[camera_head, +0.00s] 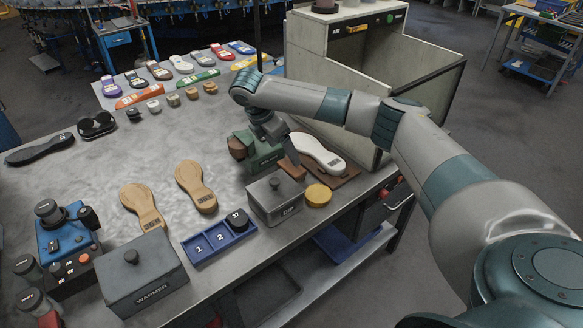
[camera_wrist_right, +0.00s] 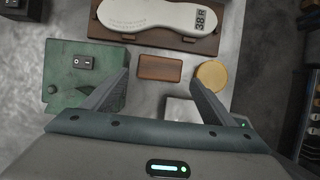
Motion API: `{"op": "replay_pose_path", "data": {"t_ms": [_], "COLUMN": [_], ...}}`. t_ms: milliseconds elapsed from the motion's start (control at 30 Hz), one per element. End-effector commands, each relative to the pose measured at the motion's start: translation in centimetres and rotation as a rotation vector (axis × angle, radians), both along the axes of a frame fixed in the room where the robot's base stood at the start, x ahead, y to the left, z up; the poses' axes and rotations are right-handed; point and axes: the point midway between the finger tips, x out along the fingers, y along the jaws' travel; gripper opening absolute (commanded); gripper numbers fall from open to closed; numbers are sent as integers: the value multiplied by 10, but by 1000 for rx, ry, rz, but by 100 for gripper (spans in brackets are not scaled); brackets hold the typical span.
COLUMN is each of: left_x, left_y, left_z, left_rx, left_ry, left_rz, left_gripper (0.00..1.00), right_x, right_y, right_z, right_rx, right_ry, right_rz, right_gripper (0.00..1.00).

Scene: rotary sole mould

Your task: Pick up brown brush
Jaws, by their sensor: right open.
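The brown brush is most likely the small brown block (camera_head: 292,170) on the table between the green device and the white sole. It also shows in the right wrist view as a flat brown rectangle (camera_wrist_right: 160,67). My right gripper (camera_head: 287,150) is above it, pointing down. In the wrist view its open fingers (camera_wrist_right: 160,84) stand on either side of the block, with a gap on both sides and nothing held. Part of the block is hidden by the gripper in the head view. My left gripper is not in view.
The green device (camera_wrist_right: 85,78) is left of the fingers. A yellow round disc (camera_wrist_right: 211,75) and a grey DIP box (camera_head: 275,200) are close by. The white sole (camera_head: 318,152) lies on a brown board. A tall pale machine (camera_head: 330,60) stands behind.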

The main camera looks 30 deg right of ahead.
Motion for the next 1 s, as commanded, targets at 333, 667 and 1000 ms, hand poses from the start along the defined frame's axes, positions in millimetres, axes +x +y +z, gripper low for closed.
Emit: {"op": "replay_pose_path", "data": {"t_ms": [333, 667, 1000], "left_x": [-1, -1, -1], "left_y": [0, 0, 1], "left_z": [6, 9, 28], "left_rx": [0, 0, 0], "left_ry": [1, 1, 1], "left_rz": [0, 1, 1], "left_gripper": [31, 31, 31], "right_x": [1, 1, 0], "right_y": [-9, -10, -22], "right_z": [-22, -24, -59], "right_rx": [0, 0, -1], "right_ry": [-1, 0, 3], "right_rz": [0, 0, -1], "right_gripper": [79, 79, 79]}}
